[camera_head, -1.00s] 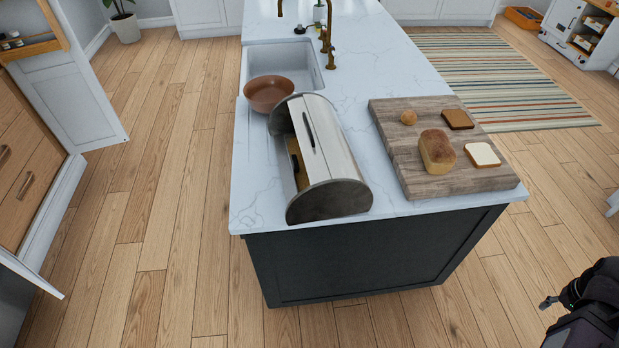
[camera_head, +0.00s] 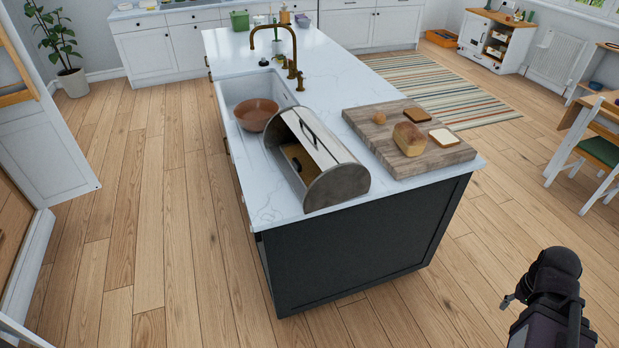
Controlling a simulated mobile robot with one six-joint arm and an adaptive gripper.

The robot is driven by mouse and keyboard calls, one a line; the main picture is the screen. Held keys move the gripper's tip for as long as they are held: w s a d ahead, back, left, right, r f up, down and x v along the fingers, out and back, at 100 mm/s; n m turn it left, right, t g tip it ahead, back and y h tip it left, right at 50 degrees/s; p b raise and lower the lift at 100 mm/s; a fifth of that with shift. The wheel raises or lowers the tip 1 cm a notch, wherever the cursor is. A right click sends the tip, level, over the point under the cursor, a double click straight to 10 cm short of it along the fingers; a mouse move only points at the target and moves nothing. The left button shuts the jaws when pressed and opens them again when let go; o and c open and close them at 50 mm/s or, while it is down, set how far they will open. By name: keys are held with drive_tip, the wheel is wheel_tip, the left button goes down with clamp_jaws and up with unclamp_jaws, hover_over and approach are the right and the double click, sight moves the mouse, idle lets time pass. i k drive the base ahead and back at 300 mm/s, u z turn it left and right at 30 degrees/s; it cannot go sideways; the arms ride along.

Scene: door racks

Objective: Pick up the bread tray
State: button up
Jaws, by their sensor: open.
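The bread tray is a thick grey-brown wooden board (camera_head: 440,160) lying flat on the right side of the white island top. On it are a brown loaf (camera_head: 409,139), a round bun (camera_head: 379,117), a dark slice (camera_head: 414,115) and a pale slice (camera_head: 444,137). My gripper (camera_head: 508,300) shows only in part at the lower right, beside my dark arm. It is open, low in the picture and well apart from the board. Nothing is seen between its fingers.
A metal-and-wood bread bin (camera_head: 322,160) stands left of the board, its front partly open. A brown bowl (camera_head: 256,114) sits at the sink. The island (camera_head: 360,245) has a dark end panel. Wooden floor around it is clear; a chair (camera_head: 592,150) stands right.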

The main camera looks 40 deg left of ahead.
sight(304, 166)
drive_tip(key=z, duration=0.3)
drive_tip(key=k, duration=0.4)
drive_tip(key=u, duration=1.4)
drive_tip(key=i, duration=0.5)
drive_tip(key=z, duration=0.35)
